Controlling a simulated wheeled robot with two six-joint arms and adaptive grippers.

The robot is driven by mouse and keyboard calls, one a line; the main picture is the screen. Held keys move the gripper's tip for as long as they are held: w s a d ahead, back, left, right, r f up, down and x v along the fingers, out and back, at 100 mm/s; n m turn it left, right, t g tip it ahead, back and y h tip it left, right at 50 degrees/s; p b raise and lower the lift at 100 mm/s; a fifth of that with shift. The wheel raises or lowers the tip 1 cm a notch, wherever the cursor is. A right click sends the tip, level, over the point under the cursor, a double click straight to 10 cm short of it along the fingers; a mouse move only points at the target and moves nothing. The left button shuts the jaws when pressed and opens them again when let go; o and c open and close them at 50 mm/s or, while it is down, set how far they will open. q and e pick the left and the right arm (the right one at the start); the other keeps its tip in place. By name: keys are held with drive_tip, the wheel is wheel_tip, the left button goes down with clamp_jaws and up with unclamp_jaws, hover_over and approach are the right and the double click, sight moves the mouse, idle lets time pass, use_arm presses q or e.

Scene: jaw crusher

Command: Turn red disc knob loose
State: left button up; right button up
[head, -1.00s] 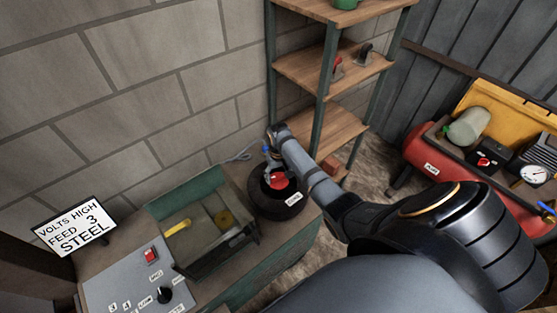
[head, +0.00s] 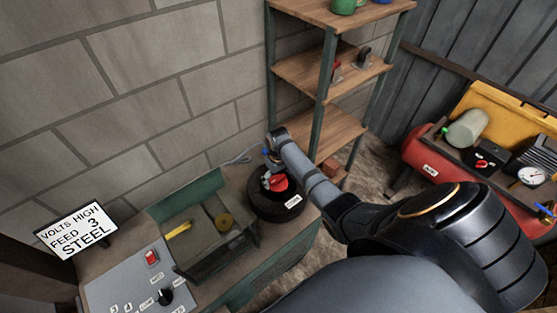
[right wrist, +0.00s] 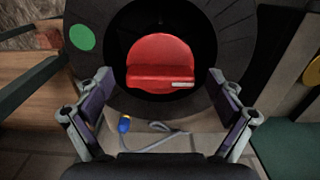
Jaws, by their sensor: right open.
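The red disc knob (head: 278,182) sits in the middle of a round black housing (head: 290,208) on the bench. In the right wrist view the knob (right wrist: 160,55) has a raised bar across it, with a small pale mark at its right end. My right gripper (right wrist: 160,80) is open, one finger on each side of the knob, with clear gaps and no visible contact. In the head view my right gripper (head: 268,156) is at the knob's far side, partly hidden by its own wrist. My left gripper is not in view.
A green-walled tray (head: 190,197) and a grey control panel (head: 130,280) lie left of the housing. A sign (head: 75,230) reads "VOLTS HIGH FEED 3 STEEL". A wooden shelf (head: 325,130) stands behind. A red tank (head: 415,150) is at right. A cable (right wrist: 155,128) lies near the housing.

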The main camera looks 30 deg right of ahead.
sight(278, 179)
wheel_tip(278, 179, up, 12)
idle(0.5)
